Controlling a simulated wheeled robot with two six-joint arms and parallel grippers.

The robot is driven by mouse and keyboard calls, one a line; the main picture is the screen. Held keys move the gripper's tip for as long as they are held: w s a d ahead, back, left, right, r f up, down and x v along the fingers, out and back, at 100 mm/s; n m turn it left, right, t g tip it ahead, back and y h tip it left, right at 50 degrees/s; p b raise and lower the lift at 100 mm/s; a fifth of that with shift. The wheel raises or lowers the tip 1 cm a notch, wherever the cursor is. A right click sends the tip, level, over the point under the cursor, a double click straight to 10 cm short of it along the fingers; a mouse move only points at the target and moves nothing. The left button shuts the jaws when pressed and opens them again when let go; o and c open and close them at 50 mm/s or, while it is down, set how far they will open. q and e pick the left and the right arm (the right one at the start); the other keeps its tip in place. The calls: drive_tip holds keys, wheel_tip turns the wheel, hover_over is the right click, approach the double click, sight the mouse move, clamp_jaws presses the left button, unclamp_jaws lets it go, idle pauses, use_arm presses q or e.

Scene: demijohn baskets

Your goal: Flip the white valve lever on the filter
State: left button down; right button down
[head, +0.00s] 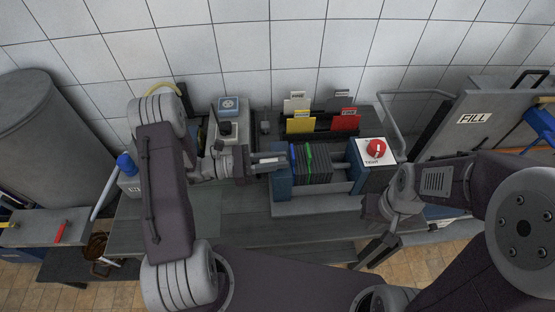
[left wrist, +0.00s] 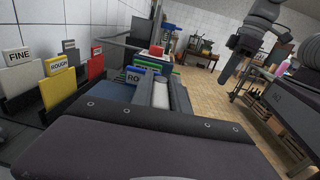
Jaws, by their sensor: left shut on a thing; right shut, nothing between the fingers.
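The filter stands on the bench in the head view, with dark plates (head: 312,165) between a blue end block (head: 281,182) and a blue block with a red knob (head: 376,148). My left gripper (head: 276,161) is at the filter's left end, shut on the white lever, a small pale piece at its fingertips. The left wrist view shows a white cylinder (left wrist: 161,98) beside the grey fingers; most of the lever is hidden there. My right gripper (head: 376,252) is shut and empty, low in front of the bench, apart from the filter.
A rack with yellow and red labelled cards (head: 300,125) stands behind the filter. A grey device (head: 229,125) stands behind my left wrist. The bench front (head: 235,222) is clear.

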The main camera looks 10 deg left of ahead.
use_arm(q)
drive_tip(key=shift+m+g, duration=0.5)
drive_tip(key=shift+g, duration=0.3)
drive_tip(key=c, duration=1.3)
unclamp_jaws()
drive_tip(key=shift+a, duration=0.1)
drive_tip(key=b+v, duration=0.2)
drive_tip(key=v, duration=0.7)
drive_tip(key=shift+f, duration=0.1)
